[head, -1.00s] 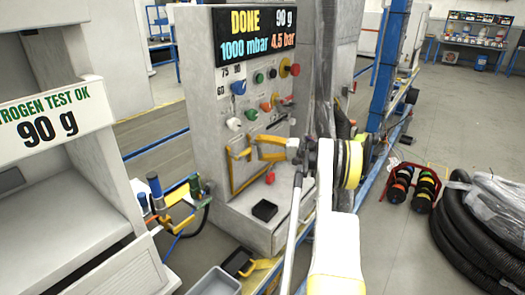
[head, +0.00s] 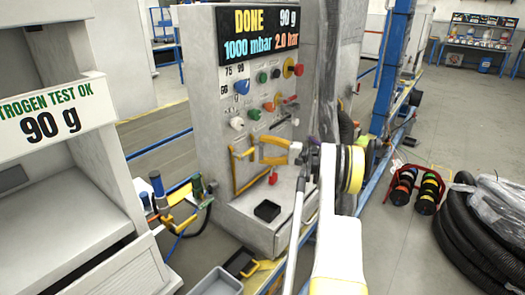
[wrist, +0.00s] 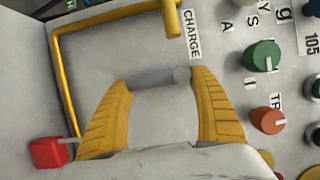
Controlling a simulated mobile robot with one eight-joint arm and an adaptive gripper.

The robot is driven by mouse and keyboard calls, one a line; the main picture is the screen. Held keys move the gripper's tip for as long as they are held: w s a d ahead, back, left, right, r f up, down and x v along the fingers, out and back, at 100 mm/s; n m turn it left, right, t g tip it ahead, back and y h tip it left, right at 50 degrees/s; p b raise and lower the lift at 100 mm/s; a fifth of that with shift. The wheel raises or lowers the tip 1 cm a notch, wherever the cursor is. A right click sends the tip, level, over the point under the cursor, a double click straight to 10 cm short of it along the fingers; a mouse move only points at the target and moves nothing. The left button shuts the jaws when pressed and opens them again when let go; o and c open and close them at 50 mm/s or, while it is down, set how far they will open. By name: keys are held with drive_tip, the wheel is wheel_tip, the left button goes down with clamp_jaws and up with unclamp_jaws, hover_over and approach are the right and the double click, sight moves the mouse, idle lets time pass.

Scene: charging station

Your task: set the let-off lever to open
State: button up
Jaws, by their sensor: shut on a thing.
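My gripper (head: 257,149) is at the front panel of the grey charging station (head: 214,90). In the wrist view its yellow fingers (wrist: 164,80) stand on either side of a short grey bar with a rounded end (wrist: 181,75) and are shut on it. This looks like a lever handle, but no label naming it let-off is readable. A red knob on a thin stem (wrist: 48,153) sits at the lower left, apart from the fingers; it also shows below my gripper in the head view (head: 273,178).
Green (wrist: 262,56) and orange (wrist: 266,120) knobs lie to the right. A black tray (head: 267,211) is on the ledge below. The display (head: 260,35) reads DONE, 90 g, 1000 mbar, 2.0 bar.

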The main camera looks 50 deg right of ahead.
drive_tip(key=o, duration=1.4)
drive_tip(key=v, duration=1.2)
